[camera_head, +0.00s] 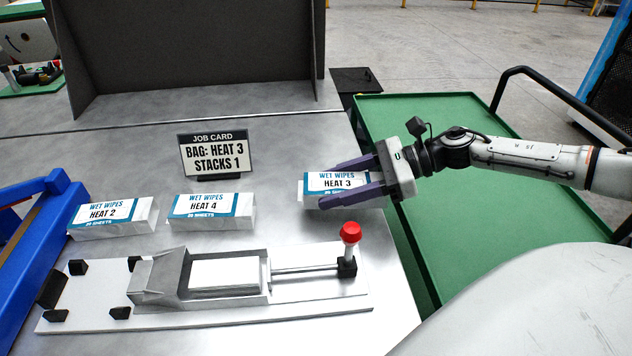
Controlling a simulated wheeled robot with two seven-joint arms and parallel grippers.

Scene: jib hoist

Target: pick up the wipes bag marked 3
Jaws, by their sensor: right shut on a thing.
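The wipes bag marked HEAT 3 (321,182) is a white and blue pack at the right of the grey bench, near its edge. My right gripper (345,187) comes in from the right and is shut on this bag, with one purple finger along its far side and one along its near side. I cannot tell whether the bag is clear of the bench. The job card (214,155) behind reads "BAG: HEAT 3, STACKS 1". My left gripper is not in view.
Wipes bags marked HEAT 2 (112,215) and HEAT 4 (212,211) lie to the left. In front is a fixture with a metal tray (168,280) and a red-knobbed lever (350,232). A blue frame (40,235) stands left. A green cart (470,200) adjoins the bench at right.

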